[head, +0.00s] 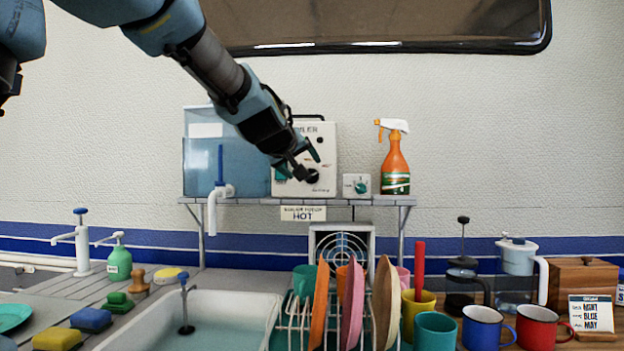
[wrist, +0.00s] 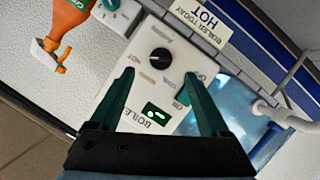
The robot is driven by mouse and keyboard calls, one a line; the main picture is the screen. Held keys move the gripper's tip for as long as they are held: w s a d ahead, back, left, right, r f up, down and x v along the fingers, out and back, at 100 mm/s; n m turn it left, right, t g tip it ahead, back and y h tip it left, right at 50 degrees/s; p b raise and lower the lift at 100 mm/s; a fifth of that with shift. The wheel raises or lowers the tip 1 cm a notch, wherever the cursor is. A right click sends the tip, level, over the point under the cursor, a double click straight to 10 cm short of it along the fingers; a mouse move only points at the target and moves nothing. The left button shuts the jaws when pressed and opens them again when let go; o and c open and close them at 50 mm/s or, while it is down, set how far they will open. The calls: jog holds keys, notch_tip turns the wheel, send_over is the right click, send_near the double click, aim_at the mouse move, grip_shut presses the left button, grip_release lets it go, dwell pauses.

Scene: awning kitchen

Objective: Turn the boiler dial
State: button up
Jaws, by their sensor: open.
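The boiler (head: 327,147) is a cream box on the shelf, partly hidden by my arm in the head view. Its front panel also shows upside down in the wrist view (wrist: 178,68). A black round dial (wrist: 160,57) with a white mark sits on that panel; it also shows in the head view (head: 313,176). My gripper (wrist: 159,75) is open and empty, with its two green fingers pointing at the panel. In the wrist view the dial appears between and just beyond the fingertips. I cannot tell the remaining gap. A lit green display (wrist: 153,112) lies between the fingers.
A small box (head: 349,184) with a teal knob and an orange spray bottle (head: 396,163) stand right of the boiler. A blue water tank (head: 200,160) stands left. Below are a sink (head: 230,310), a dish rack with plates, and several mugs.

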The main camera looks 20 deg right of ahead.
aim_at(311, 177)
jog(key=p+x, duration=0.1)
jog(key=x, duration=0.7)
jog(key=shift+a+f, duration=0.1)
jog(key=shift+a, duration=0.05)
grip_shut()
dwell(0.4)
